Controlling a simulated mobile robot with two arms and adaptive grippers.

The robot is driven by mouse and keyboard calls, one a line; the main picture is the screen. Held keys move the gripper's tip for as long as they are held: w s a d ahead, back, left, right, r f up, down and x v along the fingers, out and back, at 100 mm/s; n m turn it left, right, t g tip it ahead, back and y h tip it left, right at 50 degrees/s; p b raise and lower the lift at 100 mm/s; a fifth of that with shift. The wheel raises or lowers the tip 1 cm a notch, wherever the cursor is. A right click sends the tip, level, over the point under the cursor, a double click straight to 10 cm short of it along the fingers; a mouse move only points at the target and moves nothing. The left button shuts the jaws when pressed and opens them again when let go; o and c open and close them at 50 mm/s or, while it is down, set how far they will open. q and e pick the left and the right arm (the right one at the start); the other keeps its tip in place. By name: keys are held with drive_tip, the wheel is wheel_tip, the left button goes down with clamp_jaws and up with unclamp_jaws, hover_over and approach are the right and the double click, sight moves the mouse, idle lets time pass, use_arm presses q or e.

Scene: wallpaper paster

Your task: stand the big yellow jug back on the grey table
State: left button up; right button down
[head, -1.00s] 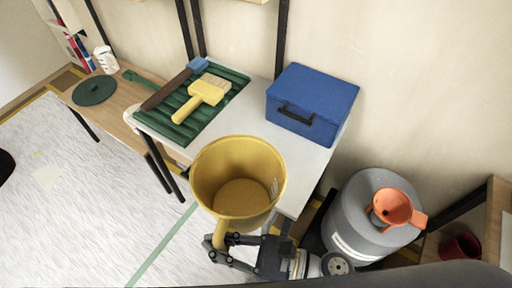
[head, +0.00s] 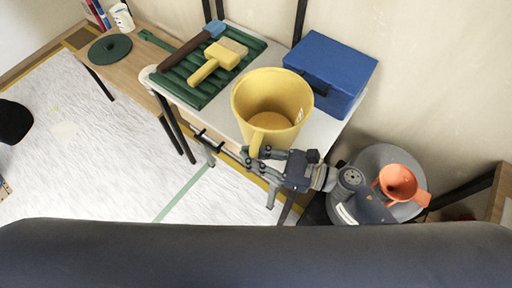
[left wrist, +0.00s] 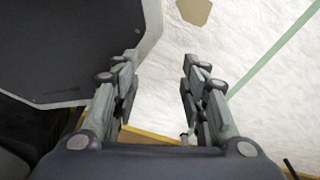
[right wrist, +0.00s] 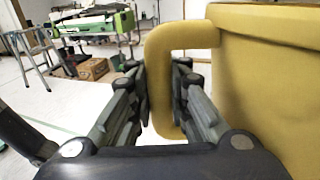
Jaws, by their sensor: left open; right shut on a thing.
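The big yellow jug (head: 272,105) is upright, over the front part of the grey table (head: 322,132) in the head view. I cannot tell whether its base touches the tabletop. My right gripper (head: 254,158) is shut on the jug's handle at the table's front side. In the right wrist view the handle (right wrist: 160,90) passes between the fingers, with the jug's body (right wrist: 265,80) at the right. My left gripper (left wrist: 160,62) is open and empty above the floor in the left wrist view; it does not show clearly in the head view.
A blue box (head: 335,70) stands behind and right of the jug. A green ribbed tray (head: 200,82) with a yellow-handled brush (head: 218,60) and another brush lies to its left. A grey drum with an orange funnel (head: 397,182) stands right of the table.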

drive_tip(key=shift+w+d, duration=0.3)
drive_tip(key=shift+w, duration=0.45)
drive_tip(key=shift+w+d+f+p, duration=0.3)
drive_tip(key=shift+w+f, duration=0.1)
drive_tip(key=shift+w, duration=0.3)
wheel_tip(320, 180, down, 2)
drive_tip(key=shift+f, duration=0.1)
use_arm(q)
drive_tip(key=shift+s+r, duration=0.2)
drive_tip(key=shift+s, duration=0.3)
drive_tip(key=shift+s+r, duration=0.2)
drive_tip(key=shift+s, duration=0.25)
use_arm(e)
drive_tip(key=shift+f, duration=0.15)
drive_tip(key=c, duration=1.7)
unclamp_jaws()
use_arm(q)
drive_tip(key=shift+w, duration=0.25)
use_arm(e)
drive_tip(key=shift+o, duration=0.9)
drive_tip(key=shift+f, duration=0.1)
